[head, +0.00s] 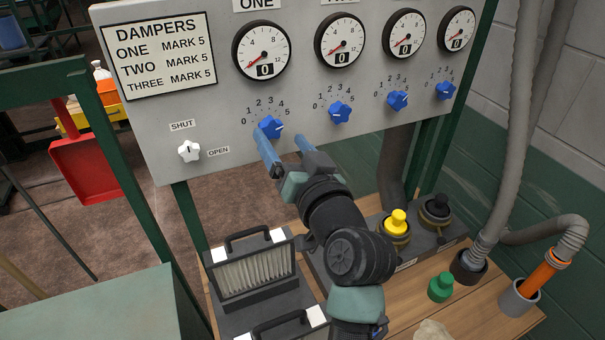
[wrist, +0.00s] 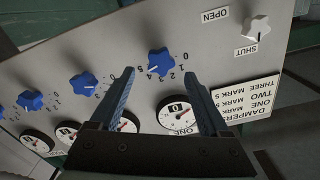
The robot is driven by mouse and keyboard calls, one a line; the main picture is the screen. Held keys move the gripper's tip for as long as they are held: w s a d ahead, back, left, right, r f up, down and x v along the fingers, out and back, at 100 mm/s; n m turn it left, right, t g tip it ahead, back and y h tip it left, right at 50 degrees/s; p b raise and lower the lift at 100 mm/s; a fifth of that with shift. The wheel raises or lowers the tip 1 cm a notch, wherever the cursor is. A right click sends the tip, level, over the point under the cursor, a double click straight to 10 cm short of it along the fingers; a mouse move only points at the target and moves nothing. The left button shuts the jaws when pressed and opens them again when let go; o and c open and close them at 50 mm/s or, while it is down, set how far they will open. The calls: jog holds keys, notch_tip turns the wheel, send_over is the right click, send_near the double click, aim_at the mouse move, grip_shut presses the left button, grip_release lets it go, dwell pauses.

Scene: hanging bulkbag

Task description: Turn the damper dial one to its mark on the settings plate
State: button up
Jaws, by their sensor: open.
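Damper dial one (head: 270,127) is a blue knob on the grey panel, below the gauge labelled ONE. Marks 0 to 5 arc over it. In the wrist view dial one (wrist: 160,62) shows a pale pointer line toward the higher numbers; its exact mark is hard to read. The settings plate (head: 161,56) reads ONE MARK 5, TWO MARK 5, THREE MARK 5. My gripper (head: 283,138) is open just in front of dial one. In the wrist view my gripper (wrist: 159,74) has its fingers spread with dial one between their tips; I cannot tell whether they touch it.
Three more blue dials, the nearest being dial two (head: 340,112), run to the right. Gauge one (head: 262,51) shows 0. A white shut/open knob (head: 189,151) is to the left. Below stand a filter box (head: 250,270), a yellow knob (head: 397,222) and grey hoses (head: 520,120).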

jog(key=b+v, duration=0.2)
jog(key=v, duration=0.6)
jog(key=shift+s, duration=0.4)
jog(key=s+a+r+t+h, duration=0.1)
jog(key=s+r+t+h, duration=0.1)
jog(key=r, duration=0.8)
jog(key=s+a+r+t+h, duration=0.1)
jog(key=s+r+t, duration=0.3)
jog(key=r, duration=0.6)
jog(key=s+a+r+t+h, duration=0.2)
jog(key=s+r+t, duration=0.2)
jog(key=r, duration=0.6)
jog(key=shift+s+n+h, duration=0.3)
jog(key=shift+s+n, duration=0.1)
jog(key=shift+s, duration=0.45)
jog(key=shift+a, duration=0.1)
